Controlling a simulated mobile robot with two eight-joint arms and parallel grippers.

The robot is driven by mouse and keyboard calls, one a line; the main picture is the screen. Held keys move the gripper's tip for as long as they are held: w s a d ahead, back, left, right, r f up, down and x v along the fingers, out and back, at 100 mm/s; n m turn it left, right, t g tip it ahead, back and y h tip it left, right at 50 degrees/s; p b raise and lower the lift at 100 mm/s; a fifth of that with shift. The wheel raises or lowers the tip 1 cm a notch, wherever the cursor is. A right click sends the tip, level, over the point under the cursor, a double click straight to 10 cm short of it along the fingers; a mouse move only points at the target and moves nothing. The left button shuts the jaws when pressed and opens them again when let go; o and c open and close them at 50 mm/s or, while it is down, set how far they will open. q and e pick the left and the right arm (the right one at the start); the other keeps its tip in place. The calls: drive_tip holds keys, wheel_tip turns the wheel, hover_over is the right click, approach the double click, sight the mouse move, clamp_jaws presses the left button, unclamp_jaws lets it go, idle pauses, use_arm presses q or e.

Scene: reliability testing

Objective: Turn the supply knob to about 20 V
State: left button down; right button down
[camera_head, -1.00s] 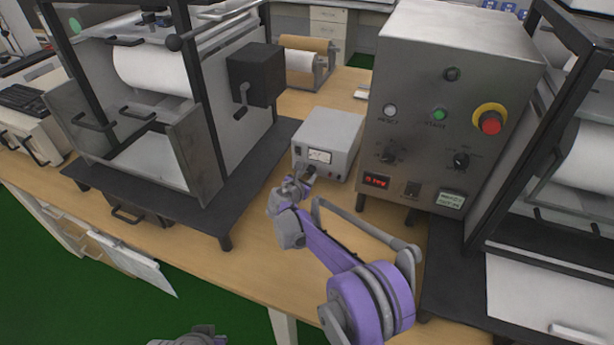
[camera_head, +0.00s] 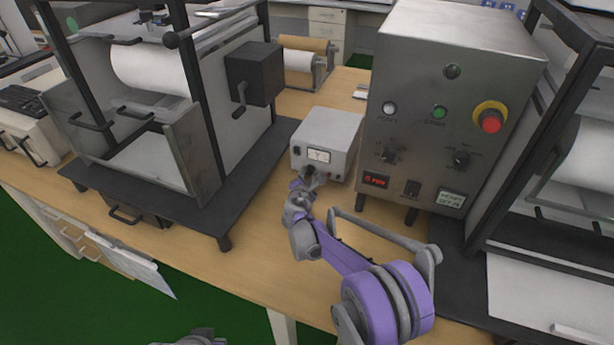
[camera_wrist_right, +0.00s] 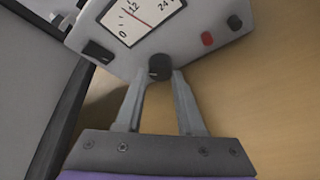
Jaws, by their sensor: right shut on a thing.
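The supply is a small light-grey box (camera_head: 341,134) on the wooden bench, with a white meter on its front. In the right wrist view the meter (camera_wrist_right: 143,18) is partly cut off. Its marks 0, 12 and 24 show, and a thin red needle seems to be near 12. The black supply knob (camera_wrist_right: 159,67) sits below the meter. My right gripper (camera_wrist_right: 159,75) is shut on this knob, one finger on each side; in the head view the gripper largely hides it. A grey part of my left arm's end (camera_head: 195,338) shows at the bottom edge; its jaws are unclear.
A tall metal cabinet (camera_head: 418,85) with knobs and a red emergency button (camera_head: 491,121) stands close right of the supply. A framed roller machine (camera_head: 165,110) stands at left. A red terminal (camera_wrist_right: 207,39) and a dark one (camera_wrist_right: 234,22) lie right of the knob. Bench (camera_head: 262,250) in front is clear.

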idle(0.3)
drive_tip(key=c, duration=0.5)
unclamp_jaws()
drive_tip(key=v, duration=1.1)
drive_tip(key=shift+f, duration=0.1)
